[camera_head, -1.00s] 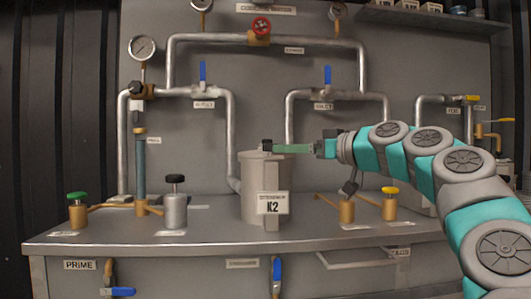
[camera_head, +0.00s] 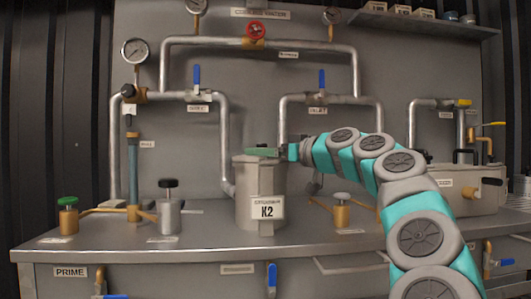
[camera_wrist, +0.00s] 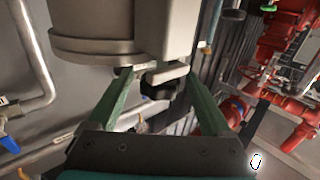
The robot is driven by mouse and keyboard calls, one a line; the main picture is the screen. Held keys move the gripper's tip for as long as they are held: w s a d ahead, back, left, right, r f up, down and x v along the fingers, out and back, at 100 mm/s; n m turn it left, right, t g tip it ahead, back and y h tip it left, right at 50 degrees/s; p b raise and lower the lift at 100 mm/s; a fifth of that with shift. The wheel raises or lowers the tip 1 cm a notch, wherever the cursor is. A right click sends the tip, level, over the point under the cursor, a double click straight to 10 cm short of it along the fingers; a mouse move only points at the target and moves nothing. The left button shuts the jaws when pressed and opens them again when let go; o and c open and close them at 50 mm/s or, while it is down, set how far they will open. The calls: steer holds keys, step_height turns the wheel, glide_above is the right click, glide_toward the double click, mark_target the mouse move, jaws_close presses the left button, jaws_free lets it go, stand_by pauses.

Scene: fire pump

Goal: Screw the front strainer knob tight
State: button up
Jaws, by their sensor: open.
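The grey strainer pot (camera_head: 250,205) with the K2 label stands at the middle of the bench. My gripper (camera_head: 262,152) reaches in from the right, level with the pot's top, its green fingers lying across the rim area. In the wrist view the pot (camera_wrist: 95,45) fills the upper part. A black knob (camera_wrist: 160,84) beside a pale lug shows between my two fingers (camera_wrist: 160,75). The fingers are spread apart, with a gap on both sides of the knob. In the head view the knob is mostly hidden by the fingers.
Behind stand grey pipes with blue-handled valves (camera_head: 197,78) and a red handwheel (camera_head: 256,30). A green-topped valve (camera_head: 68,215) and a black-knobbed cylinder (camera_head: 168,208) stand left on the bench. A grey box (camera_head: 465,188) stands right, behind my arm.

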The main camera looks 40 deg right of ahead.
jaws_close()
stand_by(0.5)
steer(key=shift+f+h+b, duration=0.15)
steer(key=shift+h+b, duration=0.15)
steer(key=m+h, duration=0.1)
steer(key=m+h+b, duration=0.1)
steer(key=shift+f+h+b, duration=0.2)
steer(key=shift+h+b, duration=0.1)
steer(key=m+h, duration=0.1)
steer(key=h, duration=0.1)
steer(key=shift+r+m+h+b, duration=0.1)
steer(key=shift+m+h+b, duration=0.2)
steer(key=shift+b, duration=0.05)
steer(key=m+h, duration=0.1)
steer(key=h, duration=0.1)
steer(key=m+g+h+p, duration=0.1)
steer(key=h, duration=0.1)
steer(key=m+g+h, duration=0.1)
steer(key=m, duration=0.1)
steer(key=shift+d+r+h+p, duration=0.15)
steer(key=shift+r+h+p, duration=0.15)
steer(key=shift+h, duration=0.1)
steer(key=shift+r+m+g+h+p, duration=0.1)
steer(key=shift+m+g+h+p, duration=1.55)
steer(key=shift+h, duration=0.65)
steer(key=shift+m, duration=0.25)
steer(key=shift+m+g+h+p, duration=0.5)
steer(key=shift+g+h, duration=0.1)
steer(key=shift+g, duration=0.15)
